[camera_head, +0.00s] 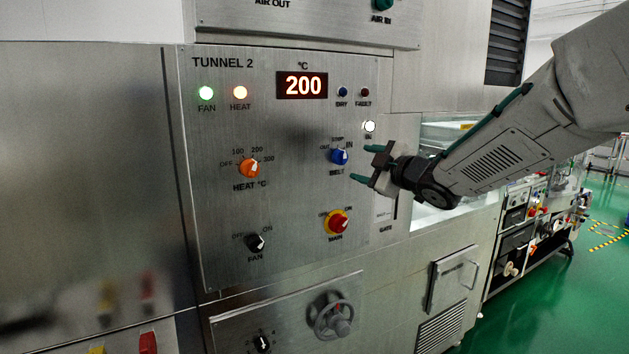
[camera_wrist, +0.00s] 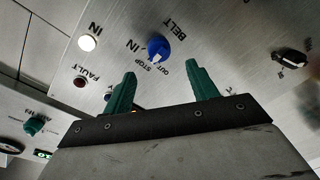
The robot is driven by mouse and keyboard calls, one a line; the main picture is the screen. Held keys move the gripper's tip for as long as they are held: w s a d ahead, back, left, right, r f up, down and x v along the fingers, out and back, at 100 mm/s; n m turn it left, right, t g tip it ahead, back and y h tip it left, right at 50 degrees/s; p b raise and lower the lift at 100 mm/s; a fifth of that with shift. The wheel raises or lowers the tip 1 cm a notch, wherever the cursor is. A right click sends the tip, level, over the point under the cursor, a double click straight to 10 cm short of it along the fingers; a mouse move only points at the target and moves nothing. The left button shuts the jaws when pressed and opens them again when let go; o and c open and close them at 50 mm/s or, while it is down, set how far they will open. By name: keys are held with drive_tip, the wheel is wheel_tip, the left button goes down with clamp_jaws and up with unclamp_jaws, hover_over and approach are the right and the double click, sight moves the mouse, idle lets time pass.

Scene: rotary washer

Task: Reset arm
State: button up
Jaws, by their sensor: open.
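My gripper (camera_head: 370,165) is open and empty, held in front of the right part of the TUNNEL 2 panel (camera_head: 215,140). Its two green fingers, also in the wrist view (camera_wrist: 160,68), point at the panel beside the blue BELT knob (camera_head: 339,156). In the wrist view the BELT knob (camera_wrist: 158,47) shows just beyond and between the fingertips, apparently clear of them. Its exact setting is hard to read. A white lamp (camera_head: 369,126) above it is lit. My arm (camera_head: 510,140) reaches in from the upper right.
The display (camera_head: 302,85) reads 200. An orange HEAT knob (camera_head: 249,168), black FAN knob (camera_head: 255,243) and red-yellow MAIN switch (camera_head: 337,222) stick out. Open green floor (camera_head: 535,290) lies right.

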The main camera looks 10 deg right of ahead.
drive_tip(key=d+f+m+g+h, duration=0.2)
drive_tip(key=d+f+m+h, duration=0.3)
drive_tip(key=d+f, duration=0.1)
drive_tip(key=s+d+f+m+g+h, duration=0.2)
drive_tip(key=s+f+m+g, duration=0.1)
drive_tip(key=s, duration=0.3)
drive_tip(key=s+d+f+m+g+h, duration=0.2)
drive_tip(key=s+f+m+g, duration=0.1)
drive_tip(key=s, duration=0.3)
drive_tip(key=s+a+m+g+y, duration=0.1)
drive_tip(key=s+a+g, duration=0.1)
drive_tip(key=s, duration=0.7)
drive_tip(key=s+a+f+m+g+y, duration=0.1)
drive_tip(key=s+a, duration=0.3)
drive_tip(key=s, duration=0.6)
drive_tip(key=s+a+f+m+g, duration=0.1)
drive_tip(key=s+a+m+g, duration=0.1)
drive_tip(key=s, duration=0.8)
drive_tip(key=shift+s+a+g+y, duration=0.25)
drive_tip(key=shift+a+g+y, duration=0.15)
drive_tip(key=shift+a+g, duration=0.45)
drive_tip(key=shift+d, duration=0.1)
